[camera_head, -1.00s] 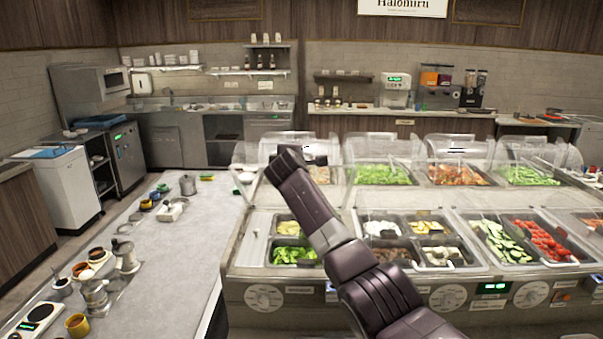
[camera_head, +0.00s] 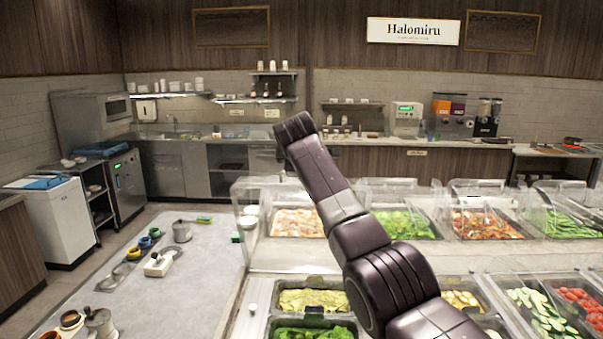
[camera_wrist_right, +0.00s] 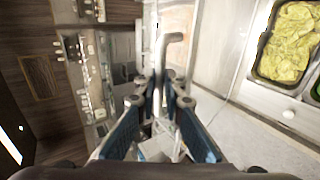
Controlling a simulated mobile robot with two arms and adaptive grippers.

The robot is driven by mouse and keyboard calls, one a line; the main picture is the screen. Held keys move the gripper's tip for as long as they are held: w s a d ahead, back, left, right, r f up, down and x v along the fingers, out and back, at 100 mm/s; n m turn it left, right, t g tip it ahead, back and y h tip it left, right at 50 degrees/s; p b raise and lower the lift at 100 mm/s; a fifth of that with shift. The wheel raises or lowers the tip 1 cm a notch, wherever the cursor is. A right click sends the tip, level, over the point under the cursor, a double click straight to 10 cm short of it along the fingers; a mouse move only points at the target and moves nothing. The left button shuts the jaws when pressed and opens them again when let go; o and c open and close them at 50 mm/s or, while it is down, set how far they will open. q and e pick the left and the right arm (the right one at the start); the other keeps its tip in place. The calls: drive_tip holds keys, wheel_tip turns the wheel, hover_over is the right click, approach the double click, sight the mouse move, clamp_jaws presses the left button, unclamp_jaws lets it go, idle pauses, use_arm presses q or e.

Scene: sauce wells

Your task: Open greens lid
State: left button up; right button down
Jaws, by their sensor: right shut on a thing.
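Clear curved lids stand over the back row of pans. One clear lid (camera_head: 386,186) is over a pan of bright green food (camera_head: 405,224); another green pan (camera_head: 570,225) is at the far right. I cannot tell which is the greens lid. My right arm rises across the head view from the lower right; its gripper is hidden there. In the right wrist view my right gripper (camera_wrist_right: 161,88) is shut on a bent grey metal bar (camera_wrist_right: 163,58), like a handle. What the bar joins is unclear. My left gripper is not in view.
Front pans hold yellow-green leaves (camera_head: 312,300) and darker greens (camera_head: 315,333). The leaf pan also shows in the right wrist view (camera_wrist_right: 291,42). A grey counter (camera_head: 190,290) at left bears cups and a pot (camera_head: 181,231). Orange food (camera_head: 297,223) fills the back-left pan.

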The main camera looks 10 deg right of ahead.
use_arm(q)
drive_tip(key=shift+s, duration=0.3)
use_arm(e)
drive_tip(key=c, duration=2.3)
unclamp_jaws()
drive_tip(key=shift+s+r, duration=0.1)
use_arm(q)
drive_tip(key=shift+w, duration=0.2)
use_arm(e)
drive_tip(key=shift+s+r, duration=0.1)
drive_tip(key=v, duration=1.1)
drive_tip(key=shift+s+a+r, duration=0.1)
drive_tip(key=shift+s+r, duration=0.15)
